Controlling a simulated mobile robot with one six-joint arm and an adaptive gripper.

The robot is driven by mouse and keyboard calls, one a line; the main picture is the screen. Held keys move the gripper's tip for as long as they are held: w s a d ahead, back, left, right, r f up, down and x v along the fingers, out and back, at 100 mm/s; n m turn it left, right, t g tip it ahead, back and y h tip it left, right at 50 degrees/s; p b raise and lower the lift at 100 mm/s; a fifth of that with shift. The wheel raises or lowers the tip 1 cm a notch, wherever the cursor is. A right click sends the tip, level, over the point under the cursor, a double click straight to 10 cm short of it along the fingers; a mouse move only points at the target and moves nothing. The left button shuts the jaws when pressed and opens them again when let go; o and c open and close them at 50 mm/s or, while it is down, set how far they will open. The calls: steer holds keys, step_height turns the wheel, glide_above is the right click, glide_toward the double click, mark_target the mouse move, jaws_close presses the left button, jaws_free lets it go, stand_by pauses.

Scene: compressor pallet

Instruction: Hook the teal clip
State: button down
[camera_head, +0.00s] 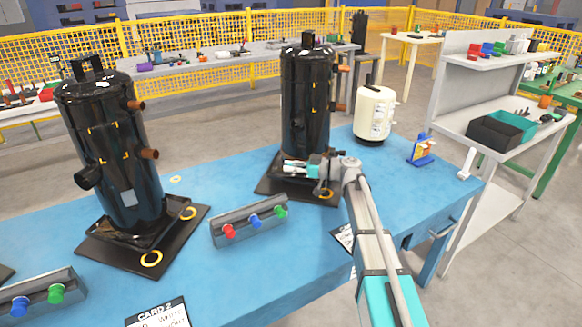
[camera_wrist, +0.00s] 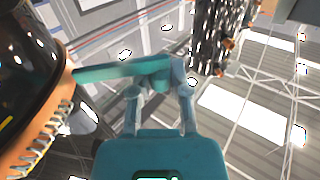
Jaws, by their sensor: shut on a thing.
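In the wrist view, my gripper (camera_wrist: 160,88) is shut on a teal clip (camera_wrist: 115,71), a bar that reaches left from between the fingers.
Another black compressor (camera_head: 110,150) stands at the left of the blue table (camera_head: 195,262). A grey rack with red, blue and green knobs (camera_head: 250,222) lies in front. A cream canister (camera_head: 374,115) and a small blue stand (camera_head: 422,160) stand at the right. The table's front middle has free room.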

steer(key=shift+w+a+m+t, duration=0.1)
steer(key=shift+a+m+t, duration=0.1)
steer(key=shift+m+t, duration=0.3)
steer(key=w+a+m+t+h, duration=0.4)
steer(key=m+t+h, duration=0.7)
steer(key=t, duration=0.3)
steer(key=shift+w+m+t+h, duration=0.3)
steer(key=shift+m+t, duration=0.1)
steer(key=shift+m, duration=0.2)
steer(key=shift+w+r+m+t+h, duration=0.1)
steer(key=shift+w+m+t+h, duration=0.15)
steer(key=shift+m+h, duration=0.4)
steer(key=shift+w+m+t+h, duration=0.15)
steer(key=shift+w+m+h, duration=0.2)
steer(key=shift+h, duration=0.5)
steer(key=c, duration=0.6)
jaws_free()
steer(key=shift+s, duration=0.15)
